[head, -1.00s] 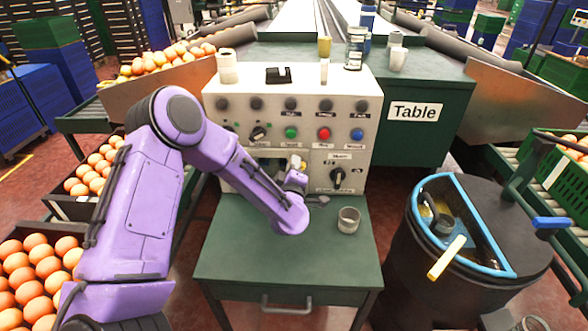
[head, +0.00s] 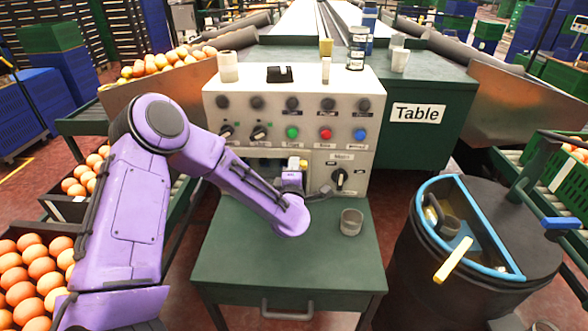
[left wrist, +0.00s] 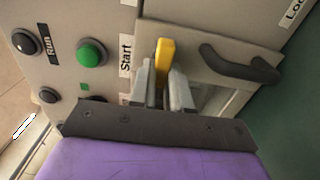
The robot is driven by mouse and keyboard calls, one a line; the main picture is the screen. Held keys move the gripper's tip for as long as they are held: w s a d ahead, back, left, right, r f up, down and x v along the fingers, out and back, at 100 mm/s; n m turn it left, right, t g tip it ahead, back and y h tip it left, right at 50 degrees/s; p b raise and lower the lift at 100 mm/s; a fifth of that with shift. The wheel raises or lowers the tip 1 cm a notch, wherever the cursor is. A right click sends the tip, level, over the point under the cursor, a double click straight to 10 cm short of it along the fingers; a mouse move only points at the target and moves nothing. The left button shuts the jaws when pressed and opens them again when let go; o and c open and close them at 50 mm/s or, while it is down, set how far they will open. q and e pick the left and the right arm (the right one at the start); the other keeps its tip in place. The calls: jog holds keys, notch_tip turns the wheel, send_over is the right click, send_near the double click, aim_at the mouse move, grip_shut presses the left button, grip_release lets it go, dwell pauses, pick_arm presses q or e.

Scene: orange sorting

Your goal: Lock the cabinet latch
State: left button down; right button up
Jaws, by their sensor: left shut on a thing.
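The grey cabinet (head: 215,150) stands at the back of the green table, with knobs and coloured buttons on its front. The yellow latch piece (left wrist: 165,58) is upright between the two fingers of my left gripper (left wrist: 162,85) in the left wrist view. In the head view my left gripper (head: 294,178) is at the lower middle of the cabinet front, shut on the yellow latch, which shows as a small yellow spot (head: 303,163). A grey panel with a dark handle (left wrist: 240,65) is just right of the fingers. The arm partly hides the cabinet's lower opening. My right gripper is out of view.
A grey cup (head: 351,222) stands on the green table (head: 250,255), right of my arm. A black bin with a blue rim (head: 425,215) is at the right. Orange crates (head: 20,235) are at the left. The table front is clear.

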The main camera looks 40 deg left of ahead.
pick_arm(q)
jog(key=c, duration=1.1)
grip_release()
jog(key=b+v, duration=0.1)
jog(key=v, duration=0.9)
jog(key=shift+s+d, duration=0.15)
jog(key=shift+s, duration=0.05)
